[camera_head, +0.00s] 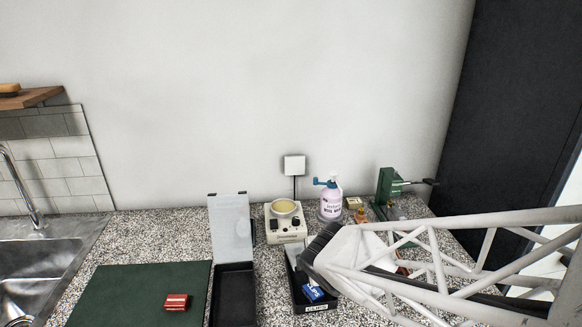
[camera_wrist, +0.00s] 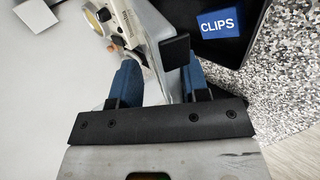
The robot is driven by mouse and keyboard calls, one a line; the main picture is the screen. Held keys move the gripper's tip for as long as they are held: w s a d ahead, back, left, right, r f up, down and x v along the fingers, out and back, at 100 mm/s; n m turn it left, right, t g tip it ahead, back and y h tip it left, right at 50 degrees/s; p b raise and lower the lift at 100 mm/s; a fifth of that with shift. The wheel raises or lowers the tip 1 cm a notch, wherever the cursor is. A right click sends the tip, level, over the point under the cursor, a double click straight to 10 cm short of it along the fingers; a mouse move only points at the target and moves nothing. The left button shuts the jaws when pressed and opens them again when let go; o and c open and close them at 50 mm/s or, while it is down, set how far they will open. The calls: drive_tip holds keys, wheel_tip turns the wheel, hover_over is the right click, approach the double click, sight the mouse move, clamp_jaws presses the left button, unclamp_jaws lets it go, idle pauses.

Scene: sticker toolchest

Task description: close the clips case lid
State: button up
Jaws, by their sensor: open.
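The clips case (camera_head: 316,309) is a black open tray with a CLIPS label on its front, on the counter at centre right. A blue box marked CLIPS (camera_head: 312,291) lies in it, and this box also shows in the wrist view (camera_wrist: 220,24). The case's pale, see-through lid (camera_wrist: 158,42) stands raised; in the head view my arm hides most of it. My gripper (camera_wrist: 160,80) is open, with its two blue fingers on either side of the lid's edge. A dark tab (camera_wrist: 175,52) shows by the right finger. I cannot tell whether either finger touches the lid.
A second black case (camera_head: 235,297) with its lid upright stands left of the clips case. A white device with a yellow dish (camera_head: 284,222), a pink bottle (camera_head: 331,203) and a green press (camera_head: 388,186) stand behind. A red block (camera_head: 177,302) lies on a green mat (camera_head: 125,285).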

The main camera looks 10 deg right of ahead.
drive_tip(key=shift+w+r+g, duration=0.4)
drive_tip(key=shift+r, duration=0.15)
drive_tip(key=shift+w+r+g, duration=0.9)
drive_tip(key=shift+w+r, duration=0.1)
drive_tip(key=shift+r, duration=0.05)
drive_tip(key=w, duration=0.1)
drive_tip(key=w+r, duration=0.2)
drive_tip(key=shift+w+a+r, duration=0.1)
drive_tip(key=shift+w+r, duration=0.15)
drive_tip(key=shift+w, duration=0.1)
drive_tip(key=shift+w+g, duration=4.7)
drive_tip(key=shift+w, duration=2)
drive_tip(key=v, duration=0.6)
drive_tip(key=shift+a, duration=0.25)
drive_tip(key=shift+s+r, duration=0.15)
drive_tip(key=shift+s, duration=0.15)
